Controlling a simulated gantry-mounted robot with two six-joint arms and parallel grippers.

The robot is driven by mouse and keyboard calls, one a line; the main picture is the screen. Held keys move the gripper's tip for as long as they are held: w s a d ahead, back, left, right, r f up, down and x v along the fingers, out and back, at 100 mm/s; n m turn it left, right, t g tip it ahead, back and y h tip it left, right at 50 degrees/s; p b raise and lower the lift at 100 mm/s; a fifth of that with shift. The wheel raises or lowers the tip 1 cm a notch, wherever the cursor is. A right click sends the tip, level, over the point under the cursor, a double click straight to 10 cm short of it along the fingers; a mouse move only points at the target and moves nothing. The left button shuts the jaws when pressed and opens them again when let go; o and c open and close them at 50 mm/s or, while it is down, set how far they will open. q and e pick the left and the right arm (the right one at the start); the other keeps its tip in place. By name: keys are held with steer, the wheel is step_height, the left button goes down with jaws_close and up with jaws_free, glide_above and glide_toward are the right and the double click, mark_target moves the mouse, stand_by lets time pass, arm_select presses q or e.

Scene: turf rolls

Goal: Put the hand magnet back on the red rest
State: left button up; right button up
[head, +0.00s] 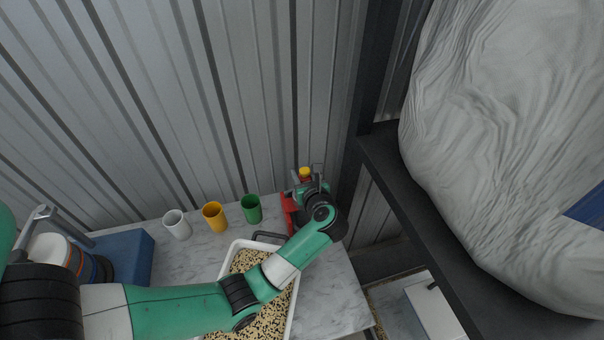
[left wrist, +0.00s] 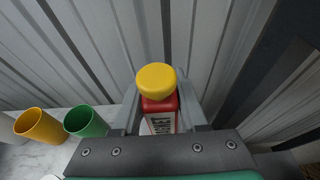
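The hand magnet shows in the left wrist view with a round yellow knob (left wrist: 156,80) on a red body (left wrist: 160,104) that carries a white label with dark letters. My left gripper (left wrist: 159,108) has one grey finger along each side of the red body and appears shut on it. In the head view the yellow knob (head: 305,172) shows between the fingers of my left gripper (head: 306,183). The red rest (head: 288,212) shows as a red part just left of my gripper, partly hidden by it. I cannot tell whether the magnet touches the rest. My right gripper is out of view.
A green cup (head: 251,208), a yellow cup (head: 214,216) and a white cup (head: 177,225) stand along the wall. A white tray of grains (head: 291,322) lies under my left arm. A blue box (head: 126,256) is at the left. A dark shelf post rises at the right.

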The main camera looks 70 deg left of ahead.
arm_select(q)
steer(key=o, duration=0.4)
steer(key=shift+c, duration=0.2)
steer(key=p+v, duration=0.1)
steer(key=v, duration=1)
steer(key=shift+s+d, duration=0.3)
steer(key=shift+s, duration=0.05)
steer(key=shift+f, duration=0.15)
